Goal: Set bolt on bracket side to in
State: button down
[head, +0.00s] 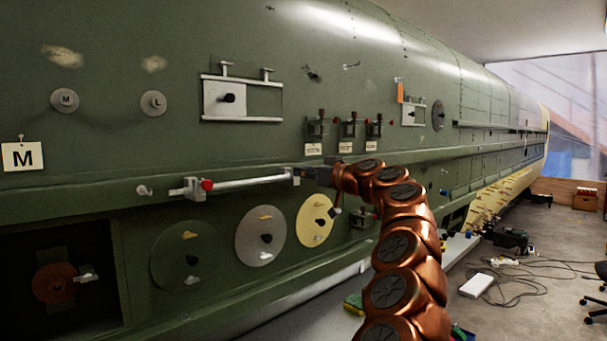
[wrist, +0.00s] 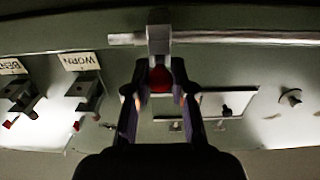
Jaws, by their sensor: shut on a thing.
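A long pale rod (head: 250,182) lies along the green fuselage side, with a metal block near each end. The left block (head: 190,188) carries a red knob (head: 207,185). My gripper (head: 306,174) is at the rod's right end, on the side of the labelled brackets, and hides most of that end. In the wrist view, which is upside down, my gripper (wrist: 160,88) is shut on the red knob of the bolt (wrist: 160,78) at a metal block (wrist: 158,40) on the rod (wrist: 240,37). I cannot tell how far this bolt is in.
Several small brackets (head: 347,128) with labels sit just above my gripper; two labels read BENT (wrist: 12,66) and WORN (wrist: 80,62). A framed panel (head: 226,98) is above the rod. Round discs (head: 260,236) are below. The floor at right holds cables and a white box (head: 476,286).

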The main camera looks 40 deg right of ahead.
jog(key=shift+r, duration=0.1)
jog(key=c, duration=1)
grip_release()
jog(key=shift+w, duration=0.2)
jog(key=shift+s, duration=0.1)
jog(key=s+d, duration=0.1)
jog(key=s, duration=1)
jog(key=shift+s+d, duration=0.4)
